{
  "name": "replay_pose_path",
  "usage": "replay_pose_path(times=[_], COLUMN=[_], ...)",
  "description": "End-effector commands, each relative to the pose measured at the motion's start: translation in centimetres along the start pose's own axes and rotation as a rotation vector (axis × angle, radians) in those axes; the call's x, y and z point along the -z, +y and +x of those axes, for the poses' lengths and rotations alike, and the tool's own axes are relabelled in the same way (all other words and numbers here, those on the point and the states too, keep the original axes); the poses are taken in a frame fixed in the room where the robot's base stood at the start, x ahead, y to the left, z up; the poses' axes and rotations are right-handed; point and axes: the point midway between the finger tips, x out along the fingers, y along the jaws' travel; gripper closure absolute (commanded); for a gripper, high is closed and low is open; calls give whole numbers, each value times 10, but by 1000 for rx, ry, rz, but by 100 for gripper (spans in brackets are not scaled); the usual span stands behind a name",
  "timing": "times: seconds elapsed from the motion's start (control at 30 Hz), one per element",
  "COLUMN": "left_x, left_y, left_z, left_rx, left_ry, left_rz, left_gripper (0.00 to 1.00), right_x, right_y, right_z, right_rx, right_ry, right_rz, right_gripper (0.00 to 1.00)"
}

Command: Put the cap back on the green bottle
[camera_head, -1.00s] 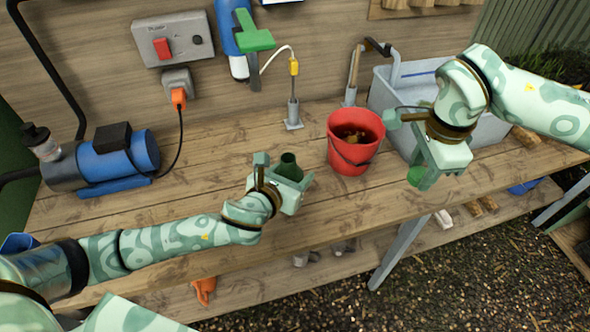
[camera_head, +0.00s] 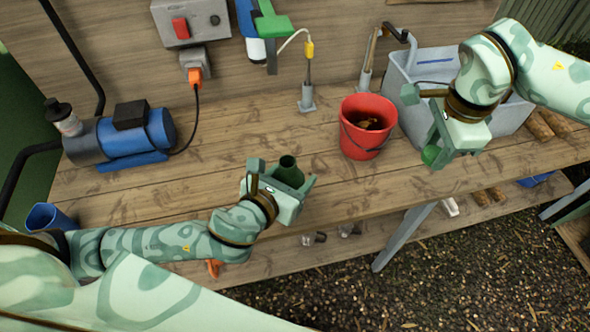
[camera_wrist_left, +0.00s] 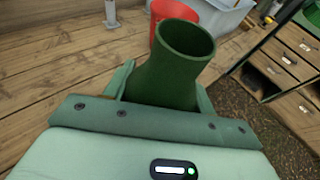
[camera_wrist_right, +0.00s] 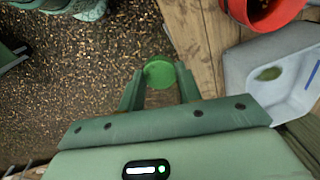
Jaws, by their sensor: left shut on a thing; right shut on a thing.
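The green bottle (camera_head: 288,172) is dark green with an open, uncapped neck. My left gripper (camera_head: 282,184) is shut on it near the bench's front edge; the bottle looks upright. In the left wrist view the bottle (camera_wrist_left: 172,70) stands between the fingers with its round mouth showing. My right gripper (camera_head: 436,150) is shut on the bright green cap (camera_head: 431,155), to the right of the bottle and apart from it. In the right wrist view the round cap (camera_wrist_right: 159,73) sits between the fingertips, over the bench's front edge and the gravel.
A red bucket (camera_head: 366,127) stands on the wooden bench (camera_head: 200,195) between and behind my grippers. A grey sink (camera_head: 404,85) is behind my right gripper. A blue pump (camera_head: 135,140) is at the left and a blue cup (camera_head: 48,218) at the front left.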

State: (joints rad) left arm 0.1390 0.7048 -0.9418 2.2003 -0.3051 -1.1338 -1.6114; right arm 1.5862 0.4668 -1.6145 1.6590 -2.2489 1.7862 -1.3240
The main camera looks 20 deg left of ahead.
Motion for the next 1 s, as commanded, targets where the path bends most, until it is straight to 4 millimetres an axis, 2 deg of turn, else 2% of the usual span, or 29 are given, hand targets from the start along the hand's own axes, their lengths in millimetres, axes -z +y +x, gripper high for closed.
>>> replay_pose_path(times=[0.6,0.63,0.77,1.0], left_x=[-1,-1,-1,-1], left_y=[-1,-1,-1,-1], left_z=[-4,-4,-4,-4], left_rx=[0,0,0,0], left_ry=[-1,-1,-1,-1], left_rz=[-1,-1,-1,-1], left_gripper=[75,50,86,86], right_x=[0,0,0,0], right_y=[0,0,0,0], right_z=[-1,-1,-1,-1], right_rx=[0,0,1,0], right_ry=[0,0,0,0], right_rz=[0,0,0,0], right_gripper=[86,86,86,86])
